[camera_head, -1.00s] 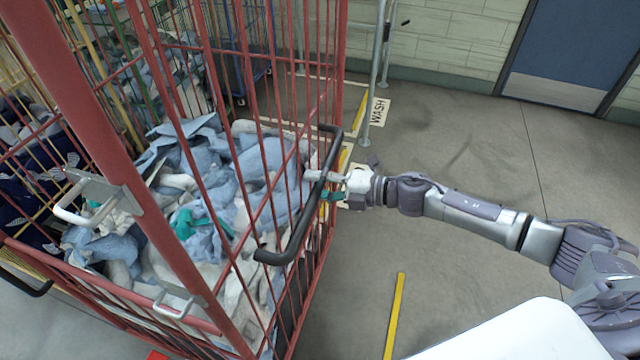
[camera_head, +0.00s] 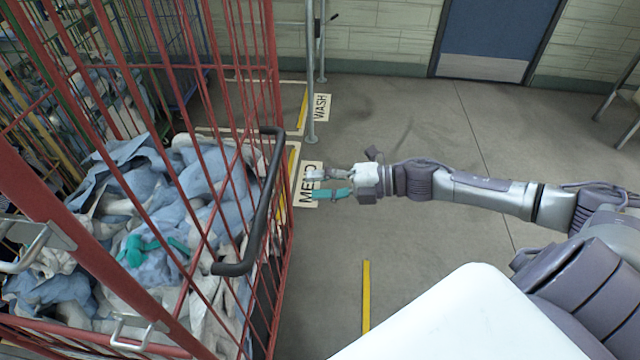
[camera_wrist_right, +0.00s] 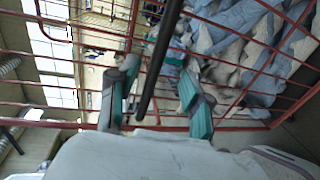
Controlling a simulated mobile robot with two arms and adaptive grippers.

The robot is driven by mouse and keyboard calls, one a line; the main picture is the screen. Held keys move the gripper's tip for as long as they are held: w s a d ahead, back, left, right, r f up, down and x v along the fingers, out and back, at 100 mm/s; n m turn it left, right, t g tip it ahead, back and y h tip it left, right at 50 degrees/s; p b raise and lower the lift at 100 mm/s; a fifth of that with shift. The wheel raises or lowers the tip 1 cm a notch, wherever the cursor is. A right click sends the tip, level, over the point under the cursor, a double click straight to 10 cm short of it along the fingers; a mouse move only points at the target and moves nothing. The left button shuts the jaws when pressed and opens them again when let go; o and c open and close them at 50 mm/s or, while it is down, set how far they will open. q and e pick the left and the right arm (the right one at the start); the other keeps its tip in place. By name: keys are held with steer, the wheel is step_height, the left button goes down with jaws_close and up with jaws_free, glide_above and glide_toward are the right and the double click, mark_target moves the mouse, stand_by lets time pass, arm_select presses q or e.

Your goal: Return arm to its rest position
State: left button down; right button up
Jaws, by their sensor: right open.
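My right arm reaches in from the right in the head view. Its gripper (camera_head: 322,184) is over the bare floor, just right of the red cage cart (camera_head: 276,90), and apart from the cart's black handle (camera_head: 262,215). In the right wrist view the gripper (camera_wrist_right: 155,110) shows two separated teal-lined fingers with nothing between them that it grips. The black handle (camera_wrist_right: 160,50) passes in front of the camera there, with the red cart bars beyond it. My left gripper is in neither view.
The cart holds blue, white and teal cloths (camera_head: 150,225). Metal posts (camera_head: 311,80) and floor labels (camera_head: 320,107) stand beyond the gripper. A blue door (camera_head: 495,40) is in the back wall.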

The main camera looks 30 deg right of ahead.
stand_by(0.4)
steer(key=d+f+m+t+h, duration=0.1)
steer(key=d+f+m+h, duration=0.3)
steer(key=f, duration=0.5)
steer(key=d+f+m+t+h, duration=0.1)
steer(key=d+f+m+h, duration=0.15)
steer(key=f+m, duration=0.5)
steer(key=d+f+m+t+h, duration=0.1)
steer(key=d+f+m+h, duration=0.25)
steer(key=f, duration=0.65)
steer(key=s+a+f+m+g+h, duration=0.35)
steer(key=s+f+m+g, duration=0.4)
steer(key=s+f, duration=1.5)
steer(key=s+a+f+m+g, duration=0.2)
steer(key=s+a, duration=0.3)
steer(key=s, duration=0.4)
steer(key=s+a+f+m+g+b, duration=0.1)
steer(key=s+a+f, duration=0.3)
steer(key=s, duration=0.5)
steer(key=shift+s+a+m+g+y, duration=0.2)
steer(key=shift+a+m+g+y, duration=0.15)
steer(key=shift+a+g+y, duration=0.25)
steer(key=shift+w+a, duration=0.1)
